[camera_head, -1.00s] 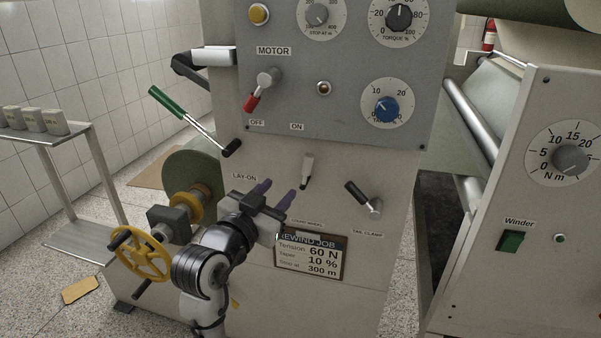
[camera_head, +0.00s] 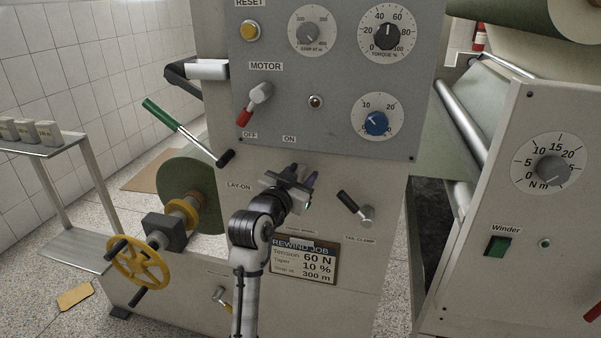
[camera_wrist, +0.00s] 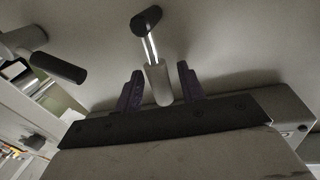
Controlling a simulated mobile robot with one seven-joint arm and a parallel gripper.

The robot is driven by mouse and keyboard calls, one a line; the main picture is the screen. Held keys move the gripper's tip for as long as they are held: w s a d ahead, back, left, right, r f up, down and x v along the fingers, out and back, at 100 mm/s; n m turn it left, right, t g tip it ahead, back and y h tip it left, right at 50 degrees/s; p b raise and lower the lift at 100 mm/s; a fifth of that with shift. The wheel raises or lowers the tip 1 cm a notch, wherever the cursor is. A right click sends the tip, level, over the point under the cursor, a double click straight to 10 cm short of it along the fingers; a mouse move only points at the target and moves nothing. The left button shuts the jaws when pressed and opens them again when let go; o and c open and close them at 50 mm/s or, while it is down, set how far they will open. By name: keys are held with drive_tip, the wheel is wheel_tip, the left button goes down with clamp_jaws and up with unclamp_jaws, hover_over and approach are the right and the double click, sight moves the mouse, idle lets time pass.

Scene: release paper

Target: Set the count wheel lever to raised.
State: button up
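The count wheel lever shows in the wrist view as a pale grey grip (camera_wrist: 158,84) on a bright metal rod with a dark pivot. My gripper (camera_head: 302,175) is in front of the machine panel, above the job card. In the wrist view its two purple fingers (camera_wrist: 160,88) are open, one on each side of the grip, with gaps visible. In the head view my gripper hides the lever. The small count wheel label (camera_head: 301,230) is below my gripper, partly covered.
The black-handled tail clamp lever (camera_head: 356,206) is close to the right of my gripper. The green-handled lay-on lever (camera_head: 185,130) is to the left. The motor switch (camera_head: 254,103) and blue knob (camera_head: 376,123) are above. A yellow handwheel (camera_head: 140,262) stands lower left.

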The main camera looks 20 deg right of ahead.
clamp_jaws()
idle(0.3)
drive_tip(key=shift+w, duration=0.1)
drive_tip(key=shift+w+a+f+n+t+p, duration=0.3)
drive_tip(key=shift+w+a+n+t, duration=0.35)
drive_tip(key=shift+n, duration=1.5)
drive_tip(key=shift+w+a+f+n+t+p, duration=0.35)
drive_tip(key=shift+a+n, duration=0.55)
drive_tip(key=shift+n, duration=1.3)
drive_tip(key=shift+w+a+f+n+t+p, duration=0.15)
drive_tip(key=shift+w+a+f+n+t, duration=0.35)
drive_tip(key=shift+n, duration=1.65)
drive_tip(key=shift+a, duration=0.3)
unclamp_jaws()
drive_tip(key=shift+r, duration=0.1)
